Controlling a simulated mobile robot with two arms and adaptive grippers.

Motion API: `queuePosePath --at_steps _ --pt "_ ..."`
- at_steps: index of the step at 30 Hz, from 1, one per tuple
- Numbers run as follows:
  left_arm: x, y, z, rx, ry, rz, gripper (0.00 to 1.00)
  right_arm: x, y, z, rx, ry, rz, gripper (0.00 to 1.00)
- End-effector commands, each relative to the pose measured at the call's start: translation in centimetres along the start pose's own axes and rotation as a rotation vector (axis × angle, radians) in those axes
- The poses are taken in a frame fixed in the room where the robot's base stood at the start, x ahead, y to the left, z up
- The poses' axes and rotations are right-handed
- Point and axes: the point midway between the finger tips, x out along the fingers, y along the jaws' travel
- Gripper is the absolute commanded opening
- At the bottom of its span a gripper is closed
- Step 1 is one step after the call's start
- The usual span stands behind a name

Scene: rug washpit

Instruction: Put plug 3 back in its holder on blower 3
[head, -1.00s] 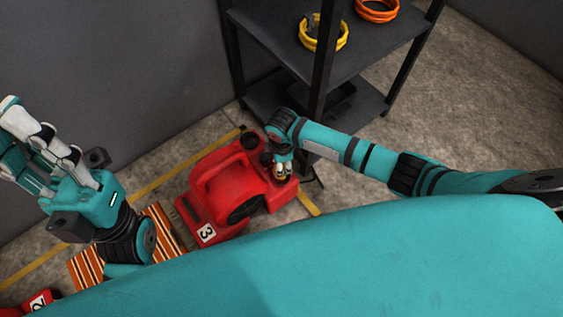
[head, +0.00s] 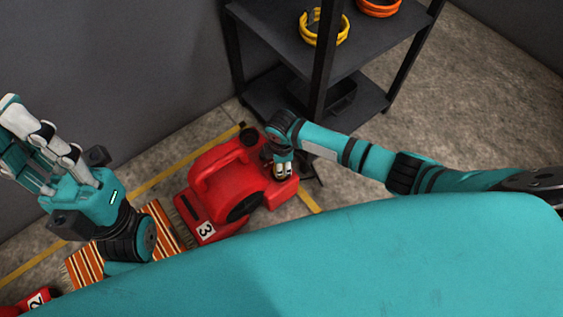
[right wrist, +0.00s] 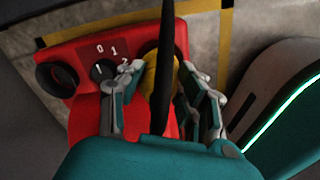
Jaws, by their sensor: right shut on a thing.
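Blower 3 (head: 222,182) is the red machine on the floor, with a "3" label. My right gripper (head: 282,172) is at its right end. In the right wrist view, the fingers of my right gripper (right wrist: 162,100) stand on both sides of a yellow thing (right wrist: 150,75), which seems to be plug 3, with a black cord-like strip in front. The gripper is shut on it, at the edge of the red housing with the 0-1-2 dial (right wrist: 102,70). The holder is hidden, so I cannot tell whether the plug is seated. My left gripper (head: 38,150) is raised at the left; its opening is unclear.
A black shelf (head: 290,30) with yellow (head: 325,26) and orange (head: 378,5) coils stands behind the blower. A striped rug (head: 125,240) lies left of the blower. Another red machine (head: 35,302) shows at lower left. Grey floor is free at right.

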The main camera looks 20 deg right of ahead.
Motion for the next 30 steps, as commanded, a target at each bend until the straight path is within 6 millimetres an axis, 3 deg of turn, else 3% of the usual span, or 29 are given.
queuePosePath --at_steps 10,11,16,25,30 --pt "-0.5 0.0 0.1 0.0 0.0 0.0 0.0 0.9 0.0 -0.1 -0.001 0.001 0.001 0.0" --pt "-0.4 0.0 0.1 0.0 0.0 0.0 0.0 0.8 0.0 -0.1 -0.001 0.001 0.001 0.39" --pt "-0.4 0.0 0.1 0.0 0.0 0.0 0.0 0.8 0.0 -0.1 -0.001 0.001 0.001 0.61" --pt "-0.3 -0.1 0.0 0.002 0.004 -0.002 0.0 0.7 0.0 0.0 -0.001 0.0 0.001 0.62" --pt "-0.3 -0.1 0.1 0.001 0.002 -0.001 0.0 -1.2 0.1 0.0 -0.002 0.002 0.003 0.62"
